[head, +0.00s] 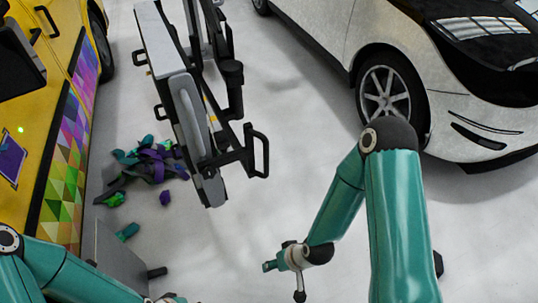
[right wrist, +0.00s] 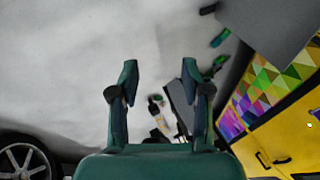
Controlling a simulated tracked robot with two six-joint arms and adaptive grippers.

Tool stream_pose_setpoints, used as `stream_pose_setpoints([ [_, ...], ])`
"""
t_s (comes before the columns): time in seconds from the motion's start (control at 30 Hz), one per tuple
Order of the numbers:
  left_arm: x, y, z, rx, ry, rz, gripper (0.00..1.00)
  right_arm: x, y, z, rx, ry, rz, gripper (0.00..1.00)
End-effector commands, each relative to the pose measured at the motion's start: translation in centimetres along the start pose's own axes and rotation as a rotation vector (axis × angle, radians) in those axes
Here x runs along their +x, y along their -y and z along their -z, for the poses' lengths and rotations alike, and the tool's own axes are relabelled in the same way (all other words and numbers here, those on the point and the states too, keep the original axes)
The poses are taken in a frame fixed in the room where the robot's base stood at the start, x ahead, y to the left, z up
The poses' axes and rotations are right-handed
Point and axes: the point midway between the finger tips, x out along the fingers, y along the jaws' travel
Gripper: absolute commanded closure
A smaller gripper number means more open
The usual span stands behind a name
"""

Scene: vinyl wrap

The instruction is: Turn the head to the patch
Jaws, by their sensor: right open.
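A purple patch (head: 10,160) with a pale outline shows at the far left of the head view, on the side of the yellow vehicle (head: 52,75). A patterned strip of coloured triangles (head: 62,190) runs along the same side. My right gripper (head: 284,280) is low in the middle of the head view, well away from the vehicle. In the right wrist view its two fingers (right wrist: 159,72) are apart with nothing between them. My left arm crosses the bottom left corner; a small part of its end shows at the bottom edge, and its fingers cannot be made out.
A grey and black wheeled stand (head: 185,90) is at the top centre. Colourful scraps (head: 150,165) lie on the floor beside the vehicle, near a grey panel (head: 118,262). A white car (head: 450,100) stands at the right.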

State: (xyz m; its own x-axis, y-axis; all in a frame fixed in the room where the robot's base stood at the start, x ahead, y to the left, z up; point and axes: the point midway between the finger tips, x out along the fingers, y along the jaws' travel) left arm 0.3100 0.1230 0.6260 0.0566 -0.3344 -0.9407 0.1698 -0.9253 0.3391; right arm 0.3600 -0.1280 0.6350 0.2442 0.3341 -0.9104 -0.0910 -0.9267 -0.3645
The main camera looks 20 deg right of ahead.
Motion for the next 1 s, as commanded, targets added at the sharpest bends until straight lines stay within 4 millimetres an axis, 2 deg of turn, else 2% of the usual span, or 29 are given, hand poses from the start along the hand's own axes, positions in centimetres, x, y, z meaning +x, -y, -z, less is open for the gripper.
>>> stream_pose_setpoints([
  [0.03,2.5,0.9,0.0,-0.001,0.001,0.000,0.63,1.9,-1.5,2.6,-0.039,-0.108,0.013,0.53],
  [0.13,5.6,2.0,0.0,-0.001,0.001,0.000,0.63,2.5,-3.7,9.0,-0.146,-0.370,0.039,0.53],
  [0.2,7.7,2.8,0.0,-0.001,0.001,0.000,0.63,1.7,-5.2,13.3,-0.235,-0.571,0.053,0.53],
  [0.3,10.3,3.8,0.0,-0.001,0.001,0.000,0.63,-0.9,-6.8,18.0,-0.359,-0.836,0.065,0.53],
  [0.33,11.0,4.0,0.0,-0.001,0.001,0.000,0.63,-1.9,-7.2,19.0,-0.393,-0.906,0.067,0.53],
  [0.4,12.2,4.4,0.0,-0.001,0.001,0.000,0.63,-4.0,-7.8,20.6,-0.465,-1.043,0.073,0.53],
  [0.5,13.2,4.8,0.0,-0.001,0.001,0.000,0.63,-6.5,-8.2,21.6,-0.538,-1.176,0.082,0.53],
  [0.6,13.4,4.9,0.1,-0.001,0.001,0.000,0.63,-7.8,-8.1,22.2,-0.575,-1.238,0.089,0.53],
  [0.77,13.1,4.7,0.1,-0.001,0.000,0.000,0.63,-7.9,-7.3,23.5,-0.586,-1.251,0.093,0.53],
  [1.0,12.8,4.6,0.1,-0.001,0.000,0.000,0.63,-6.3,-5.5,27.4,-0.586,-1.249,0.095,0.53],
])
